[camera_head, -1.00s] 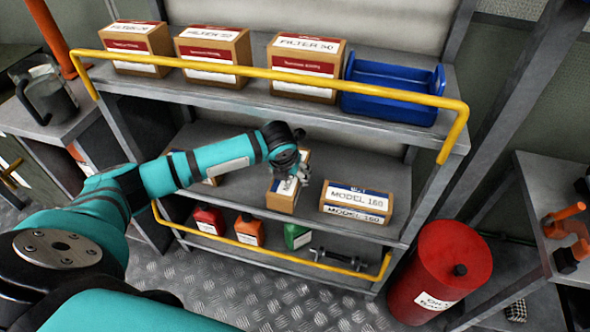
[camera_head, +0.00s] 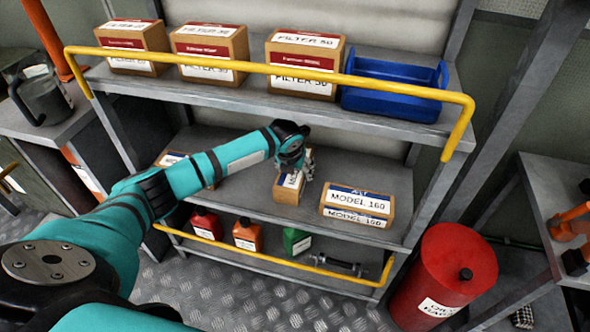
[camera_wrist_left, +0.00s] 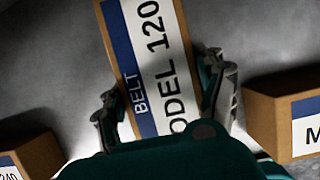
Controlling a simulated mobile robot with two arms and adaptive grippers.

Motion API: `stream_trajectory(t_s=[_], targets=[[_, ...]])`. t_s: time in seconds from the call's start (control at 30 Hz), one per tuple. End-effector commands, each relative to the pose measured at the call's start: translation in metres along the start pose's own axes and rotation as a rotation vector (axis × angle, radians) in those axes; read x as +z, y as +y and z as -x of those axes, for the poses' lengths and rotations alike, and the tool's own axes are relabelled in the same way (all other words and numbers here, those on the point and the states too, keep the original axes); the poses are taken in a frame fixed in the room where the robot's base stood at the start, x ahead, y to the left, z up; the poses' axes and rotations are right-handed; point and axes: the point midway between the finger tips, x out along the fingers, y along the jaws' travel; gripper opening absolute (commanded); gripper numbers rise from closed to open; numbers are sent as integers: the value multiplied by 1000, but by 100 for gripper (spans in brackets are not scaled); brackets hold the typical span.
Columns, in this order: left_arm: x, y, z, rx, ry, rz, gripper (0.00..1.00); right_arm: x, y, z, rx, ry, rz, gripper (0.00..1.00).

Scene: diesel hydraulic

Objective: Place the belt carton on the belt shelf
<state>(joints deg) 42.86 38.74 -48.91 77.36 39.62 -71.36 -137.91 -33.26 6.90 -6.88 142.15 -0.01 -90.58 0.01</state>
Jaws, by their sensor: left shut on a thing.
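The belt carton (camera_head: 287,192) is a brown box with a blue-and-white label. It stands on or just above the middle shelf (camera_head: 245,192); contact under it is hard to tell. In the left wrist view the carton (camera_wrist_left: 155,55) reads "BELT" and "MODEL 120" and sits between the two fingers. My left gripper (camera_head: 300,165) reaches in from the left and is shut on its upper part. A second carton, "MODEL 160" (camera_head: 357,204), stands to its right with a gap between. Another carton (camera_head: 172,158) at the left is partly hidden by my arm. My right gripper is not in view.
The upper shelf holds several filter cartons (camera_head: 305,66) and a blue bin (camera_head: 395,88). A yellow rail (camera_head: 270,72) runs along its front. Coloured bottles (camera_head: 247,234) stand on the bottom shelf behind another yellow rail. A red drum (camera_head: 445,275) stands at the right.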

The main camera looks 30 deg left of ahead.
Motion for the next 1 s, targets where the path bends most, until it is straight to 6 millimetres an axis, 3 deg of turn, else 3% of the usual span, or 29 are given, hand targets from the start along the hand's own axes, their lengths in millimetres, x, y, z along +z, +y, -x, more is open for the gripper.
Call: stream_trajectory(t_s=[0.03,0.07,0.27,0.6,0.8,0.9,1.0], targets=[[0,0,-1,0,-1,0,16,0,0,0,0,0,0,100],[-1,0,-2,1,1,0,71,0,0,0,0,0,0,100],[-1,0,-2,1,1,0,97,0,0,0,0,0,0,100],[1,0,2,1,-1,0,98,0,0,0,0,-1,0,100],[2,1,34,0,-1,-1,98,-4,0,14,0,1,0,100],[3,1,56,0,-1,-1,98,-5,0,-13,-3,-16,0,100],[-23,1,62,2,5,-6,98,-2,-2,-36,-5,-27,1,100]])
